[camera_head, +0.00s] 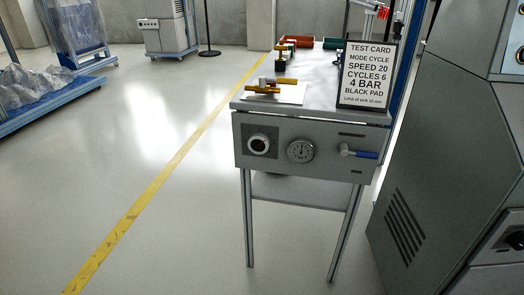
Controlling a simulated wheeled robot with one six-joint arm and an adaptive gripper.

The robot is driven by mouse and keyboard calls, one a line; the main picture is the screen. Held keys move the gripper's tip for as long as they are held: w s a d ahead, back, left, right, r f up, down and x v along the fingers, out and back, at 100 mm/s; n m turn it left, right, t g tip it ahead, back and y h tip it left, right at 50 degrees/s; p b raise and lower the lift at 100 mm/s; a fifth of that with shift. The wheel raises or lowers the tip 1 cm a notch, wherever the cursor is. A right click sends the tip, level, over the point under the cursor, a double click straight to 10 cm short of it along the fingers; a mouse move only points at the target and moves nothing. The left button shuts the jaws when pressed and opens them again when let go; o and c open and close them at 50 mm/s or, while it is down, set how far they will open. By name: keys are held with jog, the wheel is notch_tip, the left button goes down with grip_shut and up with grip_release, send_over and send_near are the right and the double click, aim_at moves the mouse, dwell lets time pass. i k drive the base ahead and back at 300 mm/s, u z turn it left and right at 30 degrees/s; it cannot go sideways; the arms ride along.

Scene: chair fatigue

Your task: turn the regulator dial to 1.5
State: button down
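A valve with a blue handle (366,155) is at the panel's right, the handle lying about level. My gripper is not in view, and nothing touches the knob.
A grey machine (430,170) stands close at right. Floor left of the bench is clear.

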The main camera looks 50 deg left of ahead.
aim_at(258, 143)
jog(key=u, duration=0.8)
jog(key=k, duration=0.75)
jog(key=u, duration=0.55)
jog(key=i, duration=0.5)
jog(key=u, duration=0.05)
